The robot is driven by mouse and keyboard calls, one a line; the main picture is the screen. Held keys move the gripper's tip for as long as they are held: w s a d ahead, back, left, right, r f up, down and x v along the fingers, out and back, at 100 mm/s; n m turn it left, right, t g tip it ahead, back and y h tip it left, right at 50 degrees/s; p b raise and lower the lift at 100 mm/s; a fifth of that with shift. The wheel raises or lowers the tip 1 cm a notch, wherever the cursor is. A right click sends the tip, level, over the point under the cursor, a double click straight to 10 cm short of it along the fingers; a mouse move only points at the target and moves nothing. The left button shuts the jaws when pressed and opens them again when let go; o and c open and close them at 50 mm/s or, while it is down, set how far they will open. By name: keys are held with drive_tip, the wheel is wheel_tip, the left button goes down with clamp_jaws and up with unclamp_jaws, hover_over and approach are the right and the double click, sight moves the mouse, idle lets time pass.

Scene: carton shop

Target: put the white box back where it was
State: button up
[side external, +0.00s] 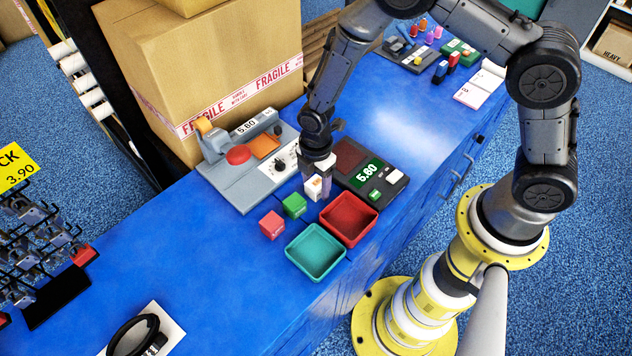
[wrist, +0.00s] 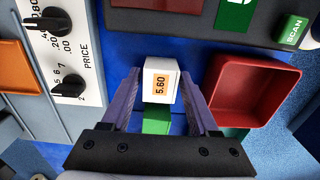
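The white box (side external: 313,187) carries an orange label reading 5.60, clear in the wrist view (wrist: 160,82). It is on or just above the blue counter, between the labelling machine and the scanner. My gripper (side external: 318,184) points down over it. In the wrist view the fingers (wrist: 161,76) stand on either side of the box, with narrow blue gaps showing, so they look open. Whether the box touches the counter is hard to tell.
A green box (side external: 294,206) and a red box (side external: 272,225) sit close by. A red tray (side external: 349,219) and a teal tray (side external: 316,252) are in front. The grey labelling machine (side external: 245,185) and dark scanner (side external: 366,178) flank my gripper. Large cartons (side external: 210,60) stand behind.

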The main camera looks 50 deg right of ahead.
drive_tip(key=shift+o, duration=0.8)
wheel_tip(320, 180, up, 13)
wheel_tip(320, 180, up, 8)
drive_tip(key=m+t, duration=0.1)
drive_tip(key=m, duration=0.3)
hover_over(316, 182)
drive_tip(key=s+d, duration=0.2)
drive_tip(key=d, duration=0.1)
drive_tip(key=s+d+r+m+t, duration=0.2)
drive_tip(key=s+d+r+m, duration=0.2)
drive_tip(key=s, duration=0.5)
drive_tip(key=s+d+r+m+t, duration=0.2)
drive_tip(key=s+d+r+m, duration=0.2)
drive_tip(key=s+r+m, duration=0.4)
drive_tip(key=shift+s+d+r+m+t, duration=0.2)
drive_tip(key=shift+s+r+m+t, duration=0.1)
drive_tip(key=shift+s+m, duration=0.6)
drive_tip(key=shift+w, duration=0.15)
